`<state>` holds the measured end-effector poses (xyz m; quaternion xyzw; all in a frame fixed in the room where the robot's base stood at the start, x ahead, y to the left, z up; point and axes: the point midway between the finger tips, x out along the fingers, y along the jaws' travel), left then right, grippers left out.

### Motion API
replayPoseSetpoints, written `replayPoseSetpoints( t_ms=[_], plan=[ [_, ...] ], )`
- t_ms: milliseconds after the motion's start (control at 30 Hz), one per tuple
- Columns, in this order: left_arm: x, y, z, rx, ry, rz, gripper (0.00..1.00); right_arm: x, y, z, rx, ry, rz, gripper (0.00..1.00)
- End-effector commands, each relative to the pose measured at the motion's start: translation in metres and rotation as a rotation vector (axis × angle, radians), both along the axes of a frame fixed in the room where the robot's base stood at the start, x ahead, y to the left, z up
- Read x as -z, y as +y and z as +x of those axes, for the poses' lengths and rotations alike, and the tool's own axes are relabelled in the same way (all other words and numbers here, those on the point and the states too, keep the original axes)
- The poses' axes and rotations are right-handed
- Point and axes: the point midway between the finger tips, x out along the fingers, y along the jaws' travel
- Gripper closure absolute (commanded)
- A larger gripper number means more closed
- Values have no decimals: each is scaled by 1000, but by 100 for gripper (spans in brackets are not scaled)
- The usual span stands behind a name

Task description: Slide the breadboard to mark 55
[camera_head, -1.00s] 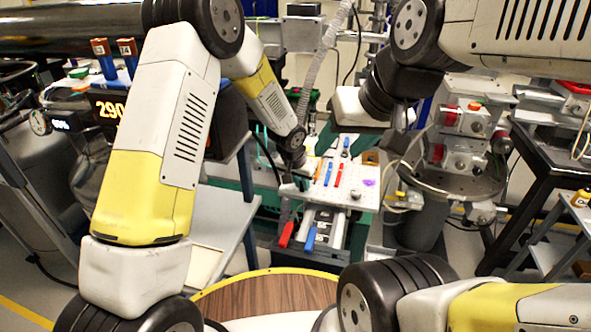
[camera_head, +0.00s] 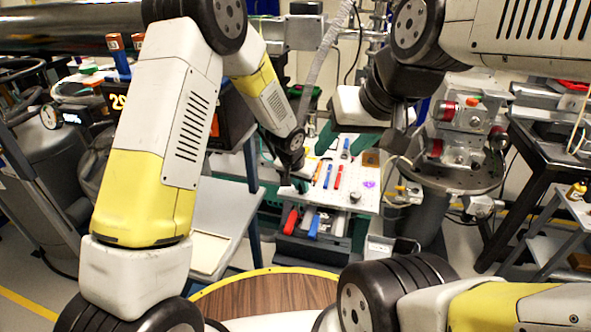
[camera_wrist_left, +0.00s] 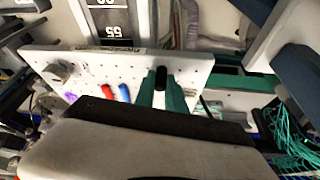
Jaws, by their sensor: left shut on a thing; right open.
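The breadboard (camera_head: 369,196) is a pale, perforated plate on a rail carriage in the middle of the head view. It also shows in the wrist view (camera_wrist_left: 100,67). My left gripper (camera_head: 298,180) is at its left edge. In the wrist view its green fingers (camera_wrist_left: 160,88) are shut on a black upright post (camera_wrist_left: 161,77) on the breadboard. A dark scale (camera_wrist_left: 112,22) beside the board shows an upside-down 55 and part of another number. Which mark the board's edge meets is unclear. My right gripper (camera_head: 357,141) is open and empty above the board's far side.
Red (camera_head: 291,221) and blue (camera_head: 314,227) handles stick out below the board's near edge. Red and blue tools and a knob (camera_head: 355,197) are on the board. A round wood-topped table (camera_head: 265,297) is in front. A stage with red knobs (camera_head: 465,125) stands right.

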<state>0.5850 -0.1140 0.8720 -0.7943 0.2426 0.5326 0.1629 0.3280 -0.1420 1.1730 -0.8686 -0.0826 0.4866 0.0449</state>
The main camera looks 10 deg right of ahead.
Motion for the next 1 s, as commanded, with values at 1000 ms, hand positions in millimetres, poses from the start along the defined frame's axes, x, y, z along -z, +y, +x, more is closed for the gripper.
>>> replayPoseSetpoints(
  t_ms=[1000],
  plan=[
    [-55, 12, -16, -2, -6, -4, 63, 0, 0, 0, 0, 0, 0, 47]
  ],
)
